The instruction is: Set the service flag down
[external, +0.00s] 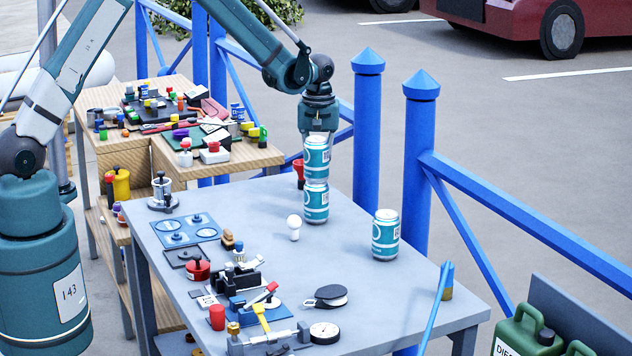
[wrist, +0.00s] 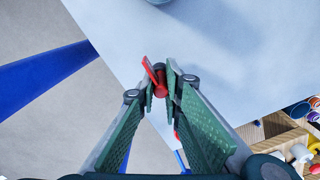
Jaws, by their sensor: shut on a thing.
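My gripper (wrist: 160,88) is shut on a small red piece, which I take to be the service flag (wrist: 153,74); it shows between the fingertips in the wrist view. In the external view my gripper (external: 319,117) points down behind a stack of two teal cans, which hides its fingers. A red piece (external: 298,167) shows just left of the upper can, probably the same flag. Its lower end is partly hidden, and I cannot tell whether it touches the grey table (external: 345,235).
The upper can (external: 316,156) stands on the lower can (external: 316,203). Another teal can (external: 385,235) stands to the right. A white bulb-like piece (external: 294,227) and several tools occupy the table's left and front. Blue posts (external: 367,140) and rails line the far side.

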